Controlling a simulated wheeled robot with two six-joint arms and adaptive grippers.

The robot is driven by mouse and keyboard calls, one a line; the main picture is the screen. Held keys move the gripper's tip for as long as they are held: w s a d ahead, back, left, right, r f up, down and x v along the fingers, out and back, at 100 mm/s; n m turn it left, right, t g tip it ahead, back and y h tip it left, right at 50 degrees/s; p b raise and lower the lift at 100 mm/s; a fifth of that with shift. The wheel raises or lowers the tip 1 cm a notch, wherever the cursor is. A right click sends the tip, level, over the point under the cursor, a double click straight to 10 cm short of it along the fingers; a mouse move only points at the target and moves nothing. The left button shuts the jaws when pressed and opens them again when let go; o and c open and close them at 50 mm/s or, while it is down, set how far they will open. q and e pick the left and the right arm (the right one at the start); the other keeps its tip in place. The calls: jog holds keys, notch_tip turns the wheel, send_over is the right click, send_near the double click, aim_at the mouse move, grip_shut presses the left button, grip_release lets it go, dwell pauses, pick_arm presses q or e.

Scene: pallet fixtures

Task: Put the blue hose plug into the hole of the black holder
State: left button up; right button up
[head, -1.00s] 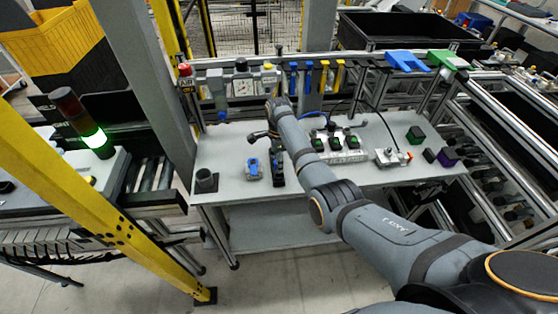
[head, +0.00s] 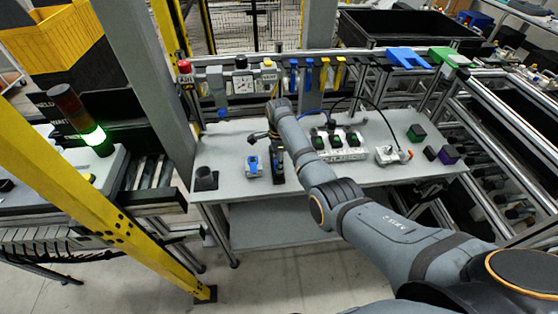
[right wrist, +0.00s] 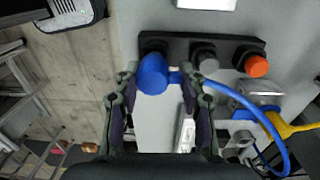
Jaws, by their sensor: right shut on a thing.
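The blue hose plug (right wrist: 153,74) is between the fingertips of my right gripper (right wrist: 160,78), which is shut on it. A blue hose (right wrist: 235,97) runs from it to the right. The black holder (right wrist: 180,40) lies just beyond, with a grey plug (right wrist: 205,58) in its middle and an orange one (right wrist: 256,66) at its right end. The blue plug overlaps the edge of the holder's left end and partly hides that place; I cannot tell whether it touches. In the head view the holder (head: 278,172) is small and dark. My left gripper is not in view.
A blue-and-grey device (head: 253,166) stands left of the holder on the grey bench (head: 225,207). A white block with black and green knobs (head: 345,153) is to the right, with a dark cup (head: 204,180) at the left end.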

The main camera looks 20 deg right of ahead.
jog(key=shift+f+b, duration=0.4)
jog(key=shift+f, duration=0.4)
jog(key=o, duration=1.2)
jog(key=shift+r, duration=0.1)
notch_tip(320, 180, up, 12)
jog(key=shift+w, duration=0.15)
